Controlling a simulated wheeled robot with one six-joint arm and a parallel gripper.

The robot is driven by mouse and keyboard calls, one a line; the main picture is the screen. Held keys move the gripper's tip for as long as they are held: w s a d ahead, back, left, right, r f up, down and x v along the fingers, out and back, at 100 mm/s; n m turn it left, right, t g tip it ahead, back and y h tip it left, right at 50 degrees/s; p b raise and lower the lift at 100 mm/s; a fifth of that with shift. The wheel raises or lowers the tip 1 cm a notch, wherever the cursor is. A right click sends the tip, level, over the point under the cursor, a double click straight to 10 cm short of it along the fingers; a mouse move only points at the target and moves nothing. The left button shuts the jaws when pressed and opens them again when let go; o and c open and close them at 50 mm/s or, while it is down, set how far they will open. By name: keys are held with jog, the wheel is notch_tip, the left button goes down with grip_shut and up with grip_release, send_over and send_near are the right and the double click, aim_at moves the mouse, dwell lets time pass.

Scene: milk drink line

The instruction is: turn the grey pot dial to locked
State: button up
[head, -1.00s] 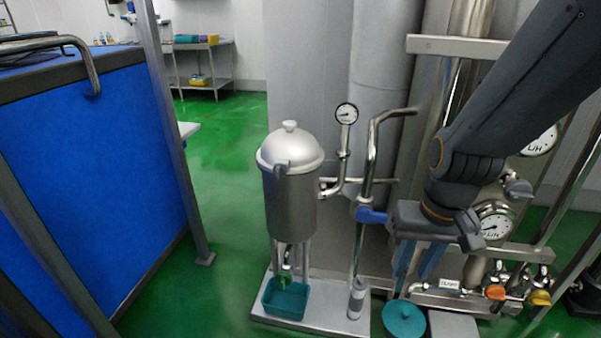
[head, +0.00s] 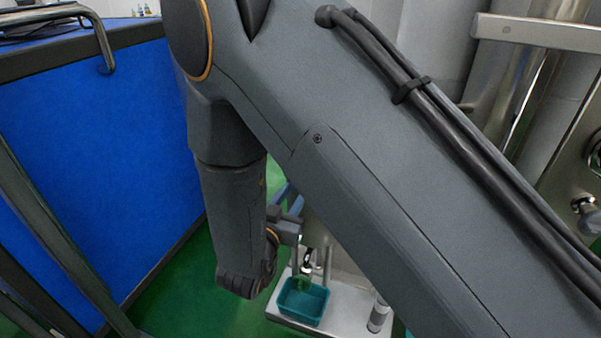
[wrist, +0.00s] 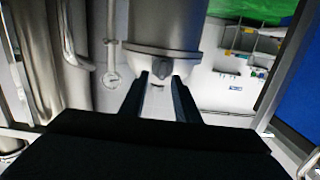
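The grey pot dial (wrist: 161,68) shows in the wrist view as a small dark knob at the rim of the steel pot (wrist: 165,25). My gripper (wrist: 161,79) is open, with one dark finger on each side of the line to the dial. The dial appears between the fingertips, and I cannot tell whether they touch it. Nothing is held. Which way the dial is turned is too small to tell. In the head view my arm hides the dial and most of the pot; only one blue finger of my gripper (head: 284,196) shows.
A teal tray (head: 303,302) stands on the pale base plate (head: 345,318) under the pot. A blue-sided unit (head: 90,150) stands left in the head view.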

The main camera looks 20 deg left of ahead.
jog(key=w, duration=0.6)
jog(key=shift+w+r+t+p, duration=0.15)
jog(key=shift+w+t+p, duration=0.15)
jog(key=shift+t+p, duration=0.15)
jog(key=shift+a, duration=0.1)
jog(key=shift+c, duration=0.4)
grip_shut()
